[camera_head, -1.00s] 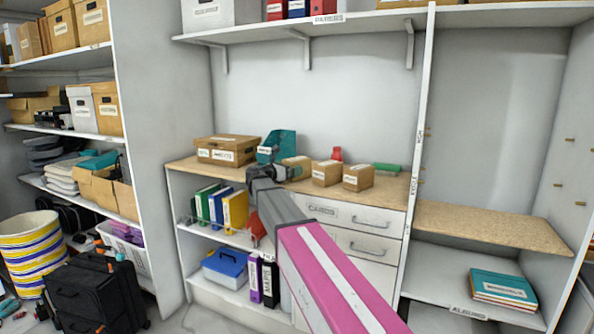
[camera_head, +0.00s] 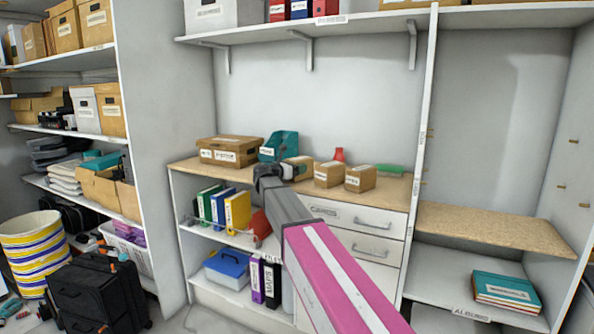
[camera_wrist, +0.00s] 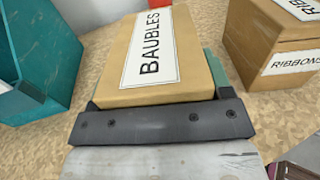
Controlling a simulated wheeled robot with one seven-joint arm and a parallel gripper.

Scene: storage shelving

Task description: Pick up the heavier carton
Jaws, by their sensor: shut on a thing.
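My gripper (camera_wrist: 155,98) is shut on a small brown carton labelled BAUBLES (camera_wrist: 150,50), which fills the middle of the wrist view. In the head view my gripper (camera_head: 288,173) is at the worktop with this carton (camera_head: 303,165) partly hidden behind it. A second carton, labelled RIBBONS (camera_wrist: 272,47), stands to its right, apart from it; it also shows in the head view (camera_head: 328,174). A third similar carton (camera_head: 360,179) stands further right, its label too small to read. I cannot tell whether the held carton is clear of the worktop.
A teal holder (camera_wrist: 38,55) stands close on the left of the held carton. A larger brown box (camera_head: 230,151) is further left on the wooden worktop (camera_head: 392,194). A red object (camera_head: 339,155) and a green object (camera_head: 388,169) lie behind the cartons. An upper shelf (camera_head: 345,24) hangs above.

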